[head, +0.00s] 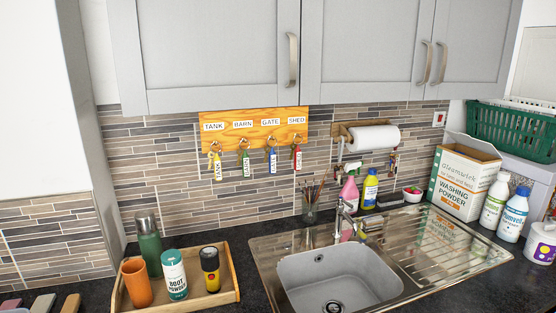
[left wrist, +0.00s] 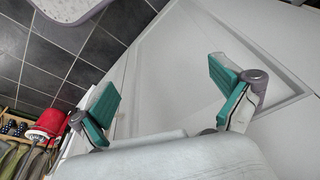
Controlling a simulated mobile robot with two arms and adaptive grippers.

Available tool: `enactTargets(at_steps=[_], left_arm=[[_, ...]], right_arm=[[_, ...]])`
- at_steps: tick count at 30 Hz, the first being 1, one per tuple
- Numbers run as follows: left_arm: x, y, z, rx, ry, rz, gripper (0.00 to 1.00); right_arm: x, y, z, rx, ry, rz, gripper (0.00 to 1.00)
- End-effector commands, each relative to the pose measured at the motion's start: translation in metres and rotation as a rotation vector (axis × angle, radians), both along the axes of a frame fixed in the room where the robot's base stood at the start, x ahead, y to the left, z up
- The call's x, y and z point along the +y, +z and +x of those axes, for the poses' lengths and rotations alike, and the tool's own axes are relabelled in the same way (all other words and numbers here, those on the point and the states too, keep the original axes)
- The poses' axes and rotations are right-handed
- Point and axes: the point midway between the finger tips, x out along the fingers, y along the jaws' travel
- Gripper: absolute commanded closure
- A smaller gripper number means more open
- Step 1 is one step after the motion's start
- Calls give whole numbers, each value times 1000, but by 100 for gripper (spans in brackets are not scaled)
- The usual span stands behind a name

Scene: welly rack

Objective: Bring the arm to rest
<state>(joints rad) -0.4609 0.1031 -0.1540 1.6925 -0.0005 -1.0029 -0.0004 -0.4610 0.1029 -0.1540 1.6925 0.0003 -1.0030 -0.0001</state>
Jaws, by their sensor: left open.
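My left gripper (left wrist: 165,95) shows in the left wrist view with its two green-padded fingers wide apart and nothing between them. A pale grey panel (left wrist: 190,50) lies behind the fingers. The head view shows neither of my grippers. In the head view, several tagged keys, one with a yellow tag (head: 217,166), hang from a wooden key board (head: 255,120) labelled TANK, BARN, GATE and SHED.
A wooden tray (head: 228,282) holds an orange cup, a boot powder tin and a torch. A sink (head: 340,280) lies right of it. A washing powder box (head: 462,180) and bottles stand further right. A red object (left wrist: 48,122) shows at left in the wrist view.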

Motion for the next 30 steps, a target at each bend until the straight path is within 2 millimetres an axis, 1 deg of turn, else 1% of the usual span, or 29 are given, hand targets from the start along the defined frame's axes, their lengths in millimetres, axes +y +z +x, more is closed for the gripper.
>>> enactTargets(at_steps=[1,2,3,5,6,8,9,12,15,18,21,26,27,29,30], left_arm=[[2,-51,-13,24,-2,3,0],[3,-72,-20,32,-4,4,0],[4,-100,-31,42,-6,5,0],[7,-139,-50,57,-10,7,0],[9,-164,-64,67,-12,8,0],[13,-197,-86,82,-15,10,0],[16,-215,-101,90,-16,12,0],[22,-251,-134,107,-21,14,0],[27,-272,-160,119,-25,16,0],[30,-281,-175,124,-27,17,0],[32,-283,-181,126,-28,18,0],[32,-283,-181,126,-28,18,0],[32,-283,-181,127,-28,18,7],[32,-283,-181,127,-28,17,17],[32,-283,-181,127,-28,17,23]], right_arm=[[-2,-51,-13,25,3,-3,38],[-3,-72,-20,32,4,-5,38],[-5,-100,-31,42,6,-6,38],[-7,-139,-50,57,10,-8,38],[-10,-164,-64,67,12,-9,38],[-13,-197,-86,81,16,-11,38],[-16,-215,-101,90,17,-12,38],[-22,-251,-134,107,22,-15,38],[-28,-272,-160,119,25,-17,38],[-31,-281,-175,123,28,-18,38],[-32,-283,-181,125,29,-19,38],[-32,-283,-181,125,29,-19,38],[-32,-283,-181,125,29,-19,44],[-32,-283,-181,126,29,-19,54],[-32,-282,-182,126,29,-19,58]])
